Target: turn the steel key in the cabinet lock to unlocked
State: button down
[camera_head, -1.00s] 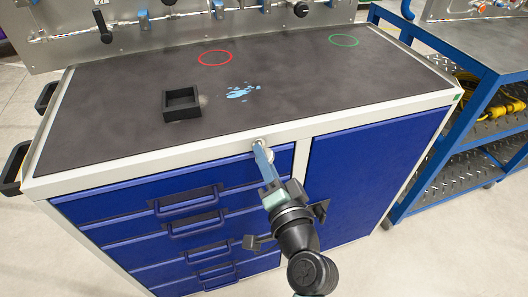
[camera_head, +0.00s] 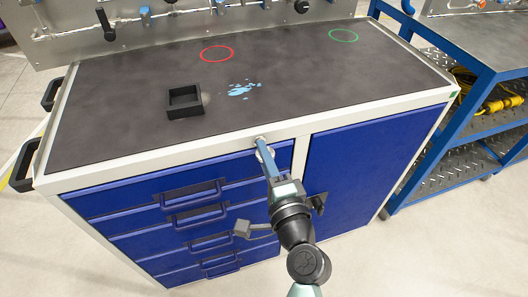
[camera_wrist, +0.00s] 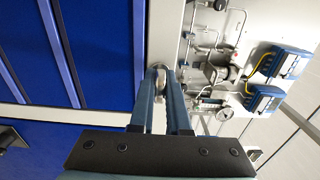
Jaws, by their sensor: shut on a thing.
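The blue cabinet (camera_head: 345,190) has a pale frame, and its lock (camera_head: 260,141) sits on the front top rail above the gap between drawers and door. My gripper (camera_head: 263,149) reaches up to the lock from the front, with its blue fingers closed in at it. In the wrist view, the fingertips of my gripper (camera_wrist: 160,75) pinch the small steel key (camera_wrist: 158,68) against the pale rail. Most of the key is hidden between the fingers, so its exact angle cannot be told.
A small black open tray (camera_head: 185,111) stands on the dark cabinet top, near a blue spill (camera_head: 241,91). Red (camera_head: 216,54) and green (camera_head: 344,36) rings mark the top. Drawer handles (camera_head: 190,192) jut out left of my arm. A blue trolley (camera_head: 450,110) stands at right.

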dwell(0.3)
jog(key=c, duration=0.9)
grip_release()
jog(key=b+v, duration=0.1)
jog(key=v, duration=1.2)
